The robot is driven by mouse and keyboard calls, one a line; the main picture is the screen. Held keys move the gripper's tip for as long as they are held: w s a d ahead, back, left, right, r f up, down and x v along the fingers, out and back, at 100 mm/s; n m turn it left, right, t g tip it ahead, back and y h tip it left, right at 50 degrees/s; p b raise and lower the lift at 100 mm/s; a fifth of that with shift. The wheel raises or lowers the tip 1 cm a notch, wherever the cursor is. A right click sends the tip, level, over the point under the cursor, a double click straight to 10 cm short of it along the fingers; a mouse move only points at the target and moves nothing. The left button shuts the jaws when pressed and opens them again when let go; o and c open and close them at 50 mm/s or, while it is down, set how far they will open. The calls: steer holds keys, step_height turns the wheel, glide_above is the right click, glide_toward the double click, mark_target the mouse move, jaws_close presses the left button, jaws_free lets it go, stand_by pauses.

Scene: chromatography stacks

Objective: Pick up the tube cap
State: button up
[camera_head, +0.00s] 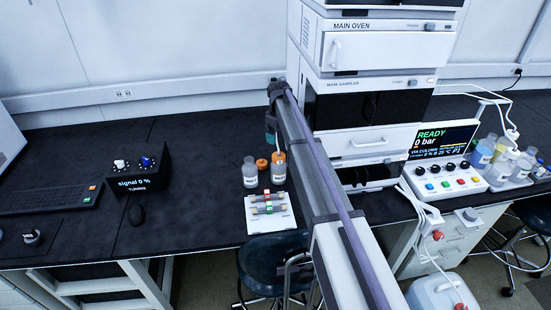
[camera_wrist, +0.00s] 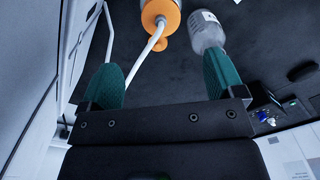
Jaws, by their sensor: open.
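An orange cap with a white tube through it (camera_wrist: 158,12) sits on a bottle (camera_head: 279,172) on the black bench. A second orange cap (camera_head: 262,164) lies on the bench beside that bottle, and part of it shows in the wrist view (camera_wrist: 159,44). The pictures do not settle which one is the tube cap. My gripper (camera_head: 271,127) is above the bench, behind the bottles. In the wrist view my gripper (camera_wrist: 162,62) has its two teal fingers wide apart with nothing held. The white tube passes between the fingers.
A grey-capped clear bottle (camera_head: 249,173) stands left of the orange-capped bottle. A white tray (camera_head: 270,224) with small columns lies in front. The instrument stack (camera_head: 365,100) rises close on the right. The bench left of the bottles is clear up to a black control box (camera_head: 142,170).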

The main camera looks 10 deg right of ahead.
mark_target(278, 154)
step_height(278, 154, down, 11)
steer(key=b, duration=1.1)
steer(key=shift+s+f, duration=0.1)
steer(key=shift+r, duration=0.25)
steer(key=shift+c, duration=0.2)
steer(key=c, duration=1)
